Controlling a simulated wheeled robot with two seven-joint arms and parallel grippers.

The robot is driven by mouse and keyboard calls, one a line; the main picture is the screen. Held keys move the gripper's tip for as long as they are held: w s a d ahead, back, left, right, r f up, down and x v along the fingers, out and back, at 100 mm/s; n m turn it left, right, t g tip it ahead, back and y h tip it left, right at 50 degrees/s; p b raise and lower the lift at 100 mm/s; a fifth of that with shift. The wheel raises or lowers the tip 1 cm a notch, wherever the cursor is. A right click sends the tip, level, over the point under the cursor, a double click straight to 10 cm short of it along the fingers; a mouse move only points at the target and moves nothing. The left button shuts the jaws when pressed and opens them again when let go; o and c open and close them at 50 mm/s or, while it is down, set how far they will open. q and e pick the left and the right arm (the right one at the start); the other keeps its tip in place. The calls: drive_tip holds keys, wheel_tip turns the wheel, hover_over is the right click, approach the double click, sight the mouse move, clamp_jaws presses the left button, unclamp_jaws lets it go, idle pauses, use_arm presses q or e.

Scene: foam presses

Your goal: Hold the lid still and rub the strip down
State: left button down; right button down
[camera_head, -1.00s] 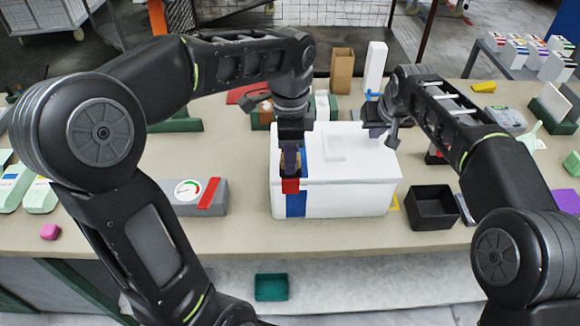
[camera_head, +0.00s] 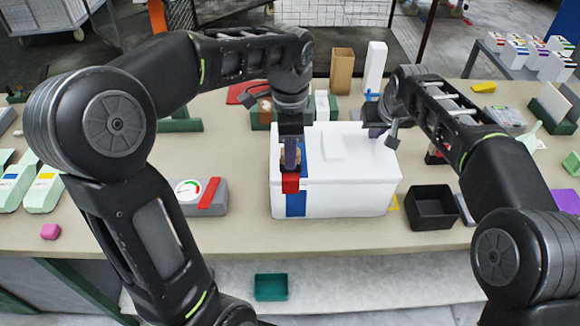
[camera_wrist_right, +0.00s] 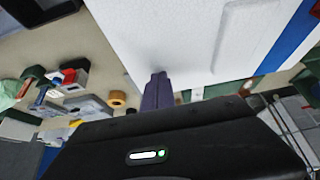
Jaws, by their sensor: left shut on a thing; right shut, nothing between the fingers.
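A white foam box (camera_head: 345,200) stands on the bench with its white lid (camera_head: 360,165) on. A blue strip (camera_head: 296,206) runs over the lid's left part and down the front; it also shows in the right wrist view (camera_wrist_right: 290,42). My left gripper (camera_head: 291,157) is shut on a red-and-tan block (camera_head: 290,183) at the lid's front edge, over the strip. The block and gripper hide part of the strip. My right gripper (camera_head: 376,131) is shut and empty at the lid's far right; its fingertips (camera_wrist_right: 158,78) appear at the lid's edge, contact unclear.
A black open tray (camera_head: 433,208) stands right of the box. A grey gauge unit (camera_head: 202,196) with a red bar is at the left. A brown carton (camera_head: 342,70) and a white upright block (camera_head: 375,66) stand behind.

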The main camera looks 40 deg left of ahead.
use_arm(q)
drive_tip(key=shift+w+a, duration=0.5)
drive_tip(key=shift+w, duration=0.1)
use_arm(e)
drive_tip(key=shift+s+d+f, duration=0.1)
drive_tip(key=shift+f, duration=0.3)
use_arm(q)
drive_tip(key=shift+r, duration=0.75)
drive_tip(key=shift+s+d, duration=0.1)
drive_tip(key=shift+s+d, duration=0.65)
drive_tip(key=shift+s, duration=0.2)
drive_tip(key=shift+s+d, duration=0.65)
drive_tip(key=shift+s, duration=0.2)
